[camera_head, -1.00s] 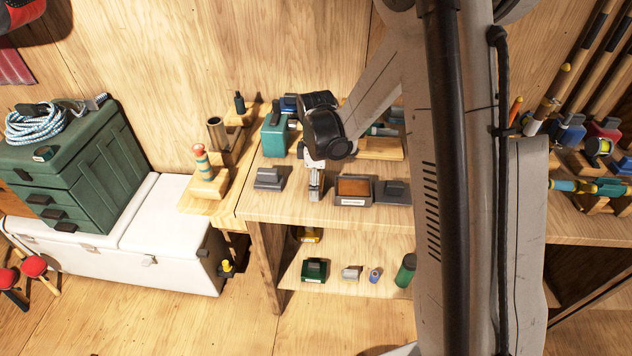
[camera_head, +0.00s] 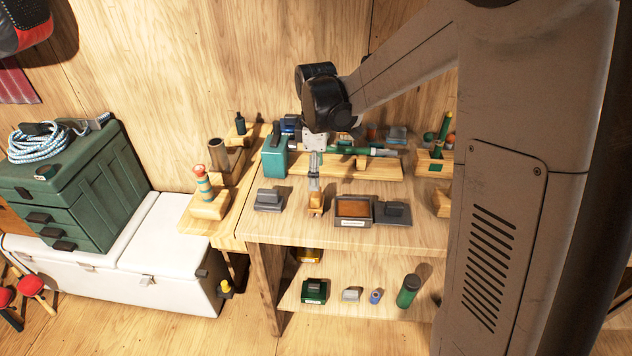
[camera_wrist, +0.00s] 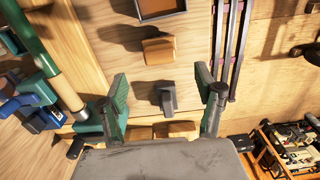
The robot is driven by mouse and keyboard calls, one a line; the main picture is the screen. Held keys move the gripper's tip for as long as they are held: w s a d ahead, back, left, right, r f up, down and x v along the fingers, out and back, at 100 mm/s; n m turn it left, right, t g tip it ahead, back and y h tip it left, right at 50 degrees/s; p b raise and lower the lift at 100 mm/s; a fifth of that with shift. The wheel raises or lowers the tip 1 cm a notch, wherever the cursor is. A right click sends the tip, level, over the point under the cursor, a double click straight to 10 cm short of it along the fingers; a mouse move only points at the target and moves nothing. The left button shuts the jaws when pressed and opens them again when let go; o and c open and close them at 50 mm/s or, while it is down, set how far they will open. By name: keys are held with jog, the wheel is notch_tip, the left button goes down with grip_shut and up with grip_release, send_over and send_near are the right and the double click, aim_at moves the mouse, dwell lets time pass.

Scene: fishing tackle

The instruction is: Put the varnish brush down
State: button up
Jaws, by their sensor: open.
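My gripper (camera_head: 314,186) is open above the workbench, with nothing between its fingers. In the wrist view the two green-padded fingers (camera_wrist: 165,90) are spread wide. A small tan wooden piece (camera_head: 316,203) stands on the bench just below the fingertips, between a grey block and a dark tray. It also shows in the wrist view (camera_wrist: 159,50), beyond the fingertips and apart from them. I cannot tell whether this piece is the varnish brush, and no brush bristles can be made out in either view.
The dark tray (camera_head: 341,222) with a brown inside lies to the right and the grey block (camera_head: 268,201) to the left. A teal box (camera_head: 274,161) stands behind. A wooden rack (camera_head: 380,172) holds a green rod. Bare bench shows along the front edge.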

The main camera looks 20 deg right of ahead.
jog(key=shift+s+r, duration=0.25)
jog(key=shift+r, duration=0.4)
jog(key=s+r+m+t, duration=0.3)
jog(key=s+r+m, duration=0.2)
jog(key=s, duration=0.6)
jog(key=s+r+m+t, duration=0.4)
jog(key=s+m, duration=0.4)
jog(key=s, duration=0.4)
jog(key=shift+r, duration=0.65)
jog(key=shift+s, duration=0.1)
jog(key=shift+f, duration=0.2)
jog(key=shift+o, duration=0.6)
